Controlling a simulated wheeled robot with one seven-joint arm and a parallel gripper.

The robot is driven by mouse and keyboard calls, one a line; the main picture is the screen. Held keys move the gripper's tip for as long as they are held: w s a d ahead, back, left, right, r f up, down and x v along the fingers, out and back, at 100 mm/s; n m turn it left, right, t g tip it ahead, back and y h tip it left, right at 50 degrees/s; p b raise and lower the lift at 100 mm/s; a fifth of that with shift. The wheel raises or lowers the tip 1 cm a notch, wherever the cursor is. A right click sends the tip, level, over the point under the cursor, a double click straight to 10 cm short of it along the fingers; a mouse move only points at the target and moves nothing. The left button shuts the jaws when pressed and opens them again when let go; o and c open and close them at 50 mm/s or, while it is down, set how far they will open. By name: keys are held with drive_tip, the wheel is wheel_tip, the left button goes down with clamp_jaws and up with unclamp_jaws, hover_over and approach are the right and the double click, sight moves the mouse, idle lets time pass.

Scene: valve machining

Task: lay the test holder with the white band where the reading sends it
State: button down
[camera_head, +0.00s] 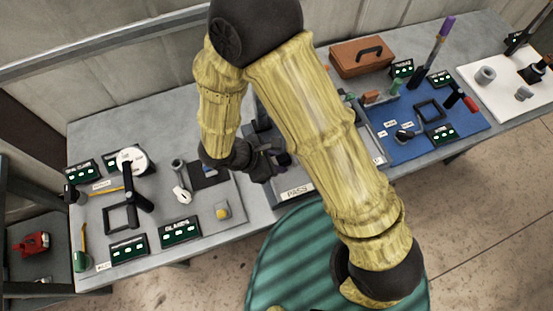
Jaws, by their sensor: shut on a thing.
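My gripper (268,163) is at the middle of the bench, in front of the grey tray labelled PASS (297,192). It is shut on a small dark thing (283,159), mostly hidden by the fingers and my arm. No white band can be made out on it, so I cannot tell if it is the test holder. I cannot tell whether it touches the tray. My yellow-sleeved arm hides much of the tray and what lies behind it. A round white dial (132,160) stands on the left; its reading is too small to make out.
On the right are a blue mat (462,120) with tools, a brown case (361,57) and a white board (500,90). A green round surface (290,262) lies in front.

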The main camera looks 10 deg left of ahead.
drive_tip(key=shift+f+b, duration=1.7)
drive_tip(key=shift+f, duration=0.7)
drive_tip(key=shift+f+b, duration=0.35)
drive_tip(key=shift+b, duration=0.05)
drive_tip(key=c, duration=1)
unclamp_jaws()
drive_tip(key=shift+c, duration=0.2)
drive_tip(key=b+v, duration=0.1)
drive_tip(key=v, duration=1.6)
drive_tip(key=shift+a, duration=0.2)
drive_tip(key=shift+r, duration=0.1)
